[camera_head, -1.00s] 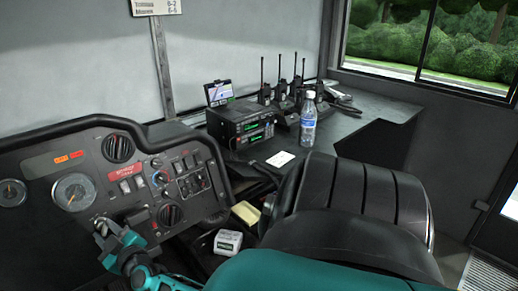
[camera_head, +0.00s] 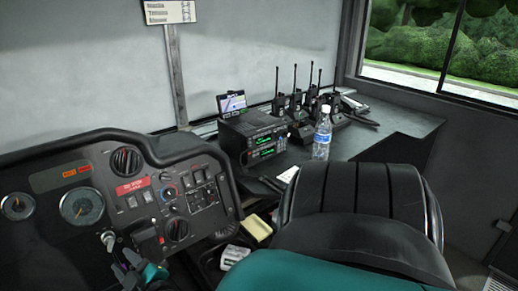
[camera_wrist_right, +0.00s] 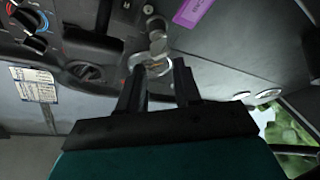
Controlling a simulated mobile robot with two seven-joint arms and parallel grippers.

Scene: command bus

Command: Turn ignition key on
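The silver ignition key (camera_head: 108,240) sits in its lock on the lower part of the dark dashboard (camera_head: 70,240), right of the gauges. In the right wrist view the key (camera_wrist_right: 157,46) and its round metal lock (camera_wrist_right: 155,67) lie just beyond the fingertips, in line with the gap between them. My right gripper (camera_head: 122,266) is just below the key in the head view; its fingers (camera_wrist_right: 158,75) are apart and nothing shows held between them. Whether a fingertip touches the lock I cannot tell. My left gripper is not in view.
A red label (camera_head: 133,186), switches and knobs (camera_head: 177,229) are right of the key. The driver's seat (camera_head: 355,205) is at the right. A water bottle (camera_head: 322,135), a radio unit (camera_head: 252,135) and several handheld radios stand on the rear counter.

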